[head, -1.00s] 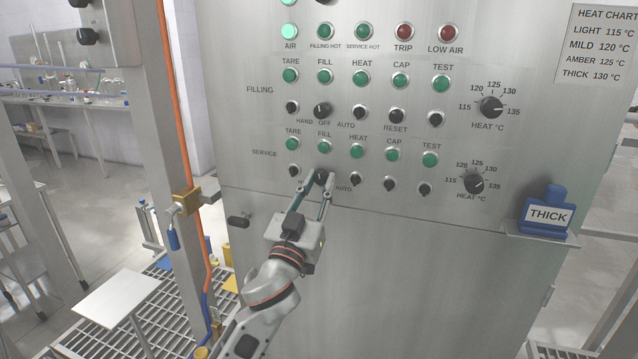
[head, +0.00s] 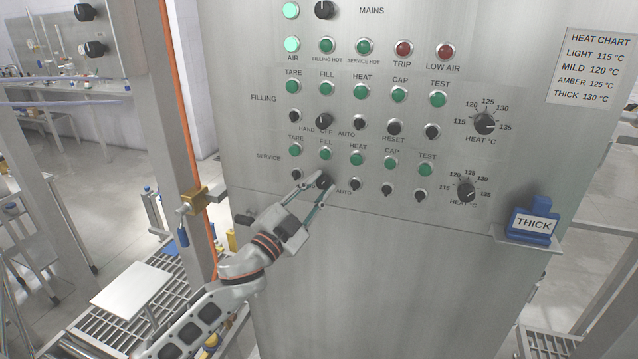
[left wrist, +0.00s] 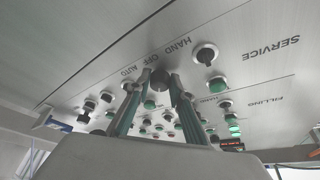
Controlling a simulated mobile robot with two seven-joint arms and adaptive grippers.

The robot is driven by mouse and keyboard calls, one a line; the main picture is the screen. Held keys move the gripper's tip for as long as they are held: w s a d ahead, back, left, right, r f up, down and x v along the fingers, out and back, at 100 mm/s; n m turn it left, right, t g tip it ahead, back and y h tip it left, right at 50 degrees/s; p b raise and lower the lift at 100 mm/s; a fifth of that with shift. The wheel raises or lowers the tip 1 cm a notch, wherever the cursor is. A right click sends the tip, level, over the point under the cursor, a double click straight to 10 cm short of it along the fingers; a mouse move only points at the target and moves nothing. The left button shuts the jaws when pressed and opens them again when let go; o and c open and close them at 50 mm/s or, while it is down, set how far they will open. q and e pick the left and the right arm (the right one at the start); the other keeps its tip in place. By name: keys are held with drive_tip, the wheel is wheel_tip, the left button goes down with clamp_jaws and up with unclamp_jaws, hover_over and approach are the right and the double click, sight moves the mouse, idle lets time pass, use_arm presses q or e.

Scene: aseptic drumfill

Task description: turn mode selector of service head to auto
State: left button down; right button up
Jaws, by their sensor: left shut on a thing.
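The service head's mode selector (head: 323,181) is a small black knob on the steel panel, in the SERVICE row. Its AUTO label shows to its right; the gripper covers the labels to its left. In the left wrist view the selector (left wrist: 160,77) sits between the fingertips, below the inverted words HAND, OFF and AUTO. My left gripper (head: 317,184) comes from the lower left and is shut on this knob, one finger on each side; it fills the lower left wrist view (left wrist: 160,88). Which way the knob points is not clear. My right gripper is not in view.
Small black switches (head: 355,184) and green buttons (head: 357,159) stand close around the knob. The filling mode selector (head: 324,121) is just above. A heat dial (head: 466,192) and a blue THICK sign (head: 533,222) are to the right. The lower panel is bare.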

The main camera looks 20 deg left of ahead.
use_arm(q)
drive_tip(key=shift+m+g+h, duration=0.3)
drive_tip(key=shift+m, duration=0.5)
drive_tip(key=c, duration=1.8)
unclamp_jaws()
drive_tip(key=shift+s, duration=0.15)
drive_tip(key=v, duration=1.2)
drive_tip(key=shift+r, duration=0.1)
